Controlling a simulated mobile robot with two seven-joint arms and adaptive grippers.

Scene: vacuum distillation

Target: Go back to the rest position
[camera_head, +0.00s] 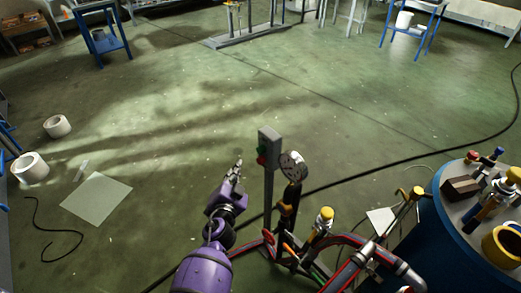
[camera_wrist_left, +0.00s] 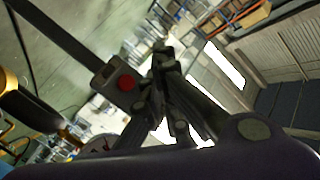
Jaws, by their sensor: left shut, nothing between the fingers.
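My left arm comes in at the bottom of the head view, and my left gripper (camera_head: 237,168) is shut and empty. It is just left of a grey control box (camera_head: 268,142) on a post, with a red and a green button on the box. A gap shows between them in the head view. In the left wrist view the gripper (camera_wrist_left: 162,50) shows in the middle, with the box's red button (camera_wrist_left: 126,83) left of it. My right gripper is in neither view.
A pressure gauge (camera_head: 293,166), yellow-capped valves (camera_head: 325,216) and red hoses stand right of the arm. A blue drum (camera_head: 446,225) is at far right. White rolls (camera_head: 57,126), a paper sheet (camera_head: 101,198) and a black cable (camera_head: 440,137) lie on the floor. The middle floor is clear.

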